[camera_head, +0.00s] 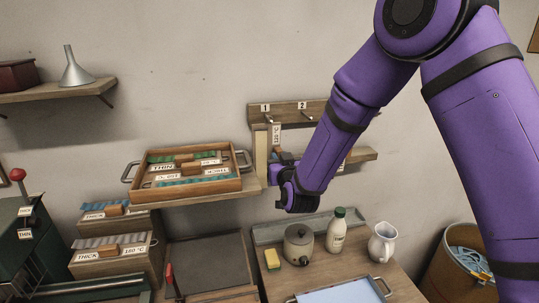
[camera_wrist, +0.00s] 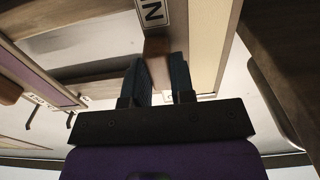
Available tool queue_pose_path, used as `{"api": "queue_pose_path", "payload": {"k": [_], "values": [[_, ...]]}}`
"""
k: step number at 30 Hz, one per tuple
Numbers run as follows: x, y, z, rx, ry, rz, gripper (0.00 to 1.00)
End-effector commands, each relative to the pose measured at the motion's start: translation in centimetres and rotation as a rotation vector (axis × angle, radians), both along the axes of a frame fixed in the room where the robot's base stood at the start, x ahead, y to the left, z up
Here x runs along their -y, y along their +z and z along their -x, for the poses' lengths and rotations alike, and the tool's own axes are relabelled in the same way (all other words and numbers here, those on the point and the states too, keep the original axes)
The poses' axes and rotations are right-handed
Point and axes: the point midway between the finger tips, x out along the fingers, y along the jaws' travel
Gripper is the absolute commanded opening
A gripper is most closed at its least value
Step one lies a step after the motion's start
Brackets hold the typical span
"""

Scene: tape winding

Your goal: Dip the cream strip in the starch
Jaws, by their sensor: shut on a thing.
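The cream strip (camera_head: 260,153) hangs upright on the wall below peg 1 of a wooden rack, beside label cards. In the wrist view the cream strip (camera_wrist: 211,45) runs along the right of a brown wooden block (camera_wrist: 157,48) and a card. My gripper (camera_head: 281,157) is at the rack, just right of the strip; its fingers in the wrist view (camera_wrist: 164,78) are shut on the wooden block. My arm hides part of the rack. A shallow tray (camera_head: 383,286) with pale bluish contents, perhaps the starch, is at the bottom edge, partly cut off.
A wooden tray (camera_head: 240,184) of labelled strips sits on the shelf left of my gripper. A bin (camera_head: 437,275) is at right.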

Motion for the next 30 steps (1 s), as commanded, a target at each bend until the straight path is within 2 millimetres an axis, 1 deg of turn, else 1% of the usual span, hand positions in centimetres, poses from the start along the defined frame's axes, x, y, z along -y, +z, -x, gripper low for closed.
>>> {"api": "queue_pose_path", "payload": {"k": [11,30], "values": [[0.0,0.8,0.1,0.001,0.000,0.000,0.06],[0.7,0.8,2.6,0.003,0.000,-0.001,0.06]]}}
